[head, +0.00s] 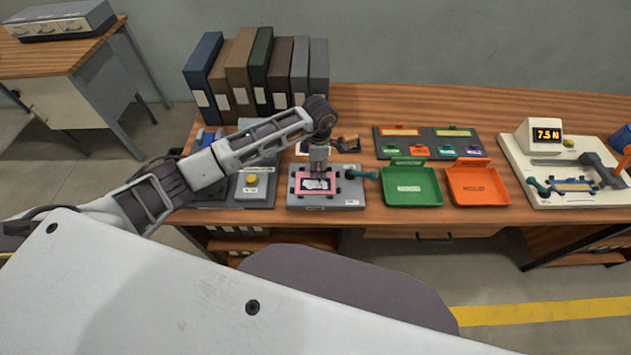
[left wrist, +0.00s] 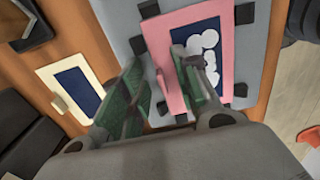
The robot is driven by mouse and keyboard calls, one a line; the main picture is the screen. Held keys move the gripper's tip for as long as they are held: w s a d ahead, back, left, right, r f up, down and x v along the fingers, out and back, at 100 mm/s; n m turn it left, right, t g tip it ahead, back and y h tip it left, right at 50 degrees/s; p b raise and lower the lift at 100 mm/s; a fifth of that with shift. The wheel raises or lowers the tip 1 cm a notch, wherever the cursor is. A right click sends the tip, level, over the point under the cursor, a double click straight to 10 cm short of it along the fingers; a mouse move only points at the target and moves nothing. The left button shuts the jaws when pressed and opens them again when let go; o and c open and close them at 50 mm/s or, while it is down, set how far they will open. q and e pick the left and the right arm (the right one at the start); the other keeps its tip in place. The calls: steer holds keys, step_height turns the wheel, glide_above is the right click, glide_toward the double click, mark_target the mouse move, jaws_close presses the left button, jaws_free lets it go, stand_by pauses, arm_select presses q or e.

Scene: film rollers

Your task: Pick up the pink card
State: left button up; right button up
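The pink card (head: 298,184) lies on a grey fixture plate (head: 352,196) on the bench. It is a pink frame around a dark panel with white round shapes. In the left wrist view the pink card (left wrist: 157,40) has small black blocks around its edges. My left gripper (head: 318,178) points down over the card. In the left wrist view its green-padded fingers (left wrist: 160,92) are apart, with one edge of the card showing between them. One finger covers part of the card, and I cannot tell whether it touches. My right gripper is not in view.
A green tray (head: 432,197) and an orange tray (head: 470,199) stand right of the fixture. A teal-handled lever (head: 362,174) is at the fixture's right. Binders (head: 262,58) stand behind. A cream card (left wrist: 50,75) lies beside the fixture. A gauge (head: 544,137) is at far right.

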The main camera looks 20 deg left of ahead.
arm_select(q)
jaws_close()
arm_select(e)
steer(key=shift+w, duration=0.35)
arm_select(q)
steer(key=shift+r, duration=0.8)
step_height(320, 180, up, 7)
steer(key=shift+f+b, duration=0.1)
steer(key=shift+b, duration=0.3)
steer(key=shift+r, duration=0.8)
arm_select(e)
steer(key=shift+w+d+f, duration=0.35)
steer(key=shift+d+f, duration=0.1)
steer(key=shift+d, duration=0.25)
